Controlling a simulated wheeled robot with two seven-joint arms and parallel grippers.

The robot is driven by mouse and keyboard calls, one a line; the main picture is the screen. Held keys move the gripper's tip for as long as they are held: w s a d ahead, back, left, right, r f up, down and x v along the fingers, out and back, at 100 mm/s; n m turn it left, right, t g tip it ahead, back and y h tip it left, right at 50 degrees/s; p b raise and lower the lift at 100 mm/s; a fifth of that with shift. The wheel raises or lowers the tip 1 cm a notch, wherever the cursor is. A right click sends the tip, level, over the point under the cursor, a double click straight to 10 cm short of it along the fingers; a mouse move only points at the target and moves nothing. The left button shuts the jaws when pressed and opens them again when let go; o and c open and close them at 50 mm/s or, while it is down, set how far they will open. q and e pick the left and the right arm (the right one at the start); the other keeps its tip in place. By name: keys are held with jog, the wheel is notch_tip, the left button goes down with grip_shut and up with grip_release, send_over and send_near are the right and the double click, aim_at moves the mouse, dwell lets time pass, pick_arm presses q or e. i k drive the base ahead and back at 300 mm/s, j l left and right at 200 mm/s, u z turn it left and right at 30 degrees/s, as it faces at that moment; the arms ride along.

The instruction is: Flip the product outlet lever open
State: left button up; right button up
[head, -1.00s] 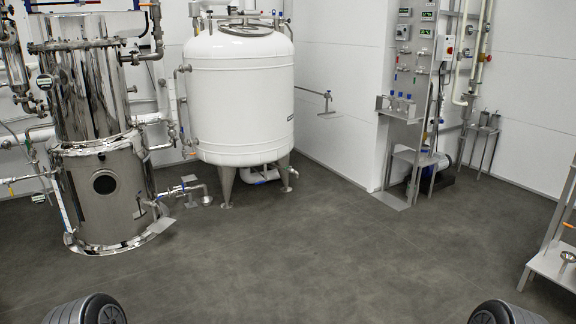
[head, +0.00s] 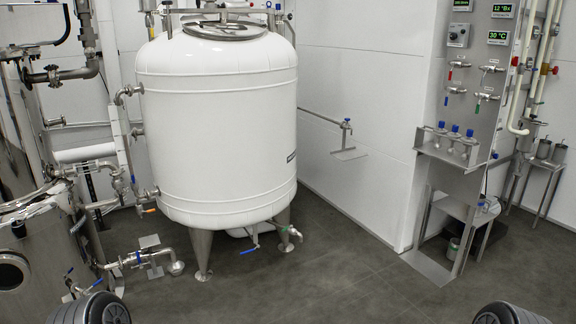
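I cannot tell which lever is the product outlet lever. A white tank (head: 215,125) stands on legs at centre left. A steel pipe at lower left carries a valve with a blue handle (head: 138,258). Another blue-handled valve (head: 95,284) is on the steel evaporator (head: 45,260) at the left edge. Neither gripper is in view; only dark rounded parts of my arms show at the bottom corners.
A wall tap with a blue handle (head: 346,123) is right of the tank. A steel panel (head: 480,70) carries displays and red- and green-handled valves. A shelf (head: 450,152) below it holds blue-topped bottles. The dark floor (head: 330,270) in the middle is clear.

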aim_at(258, 246)
jog(key=i, duration=2.05)
jog(key=u, duration=0.55)
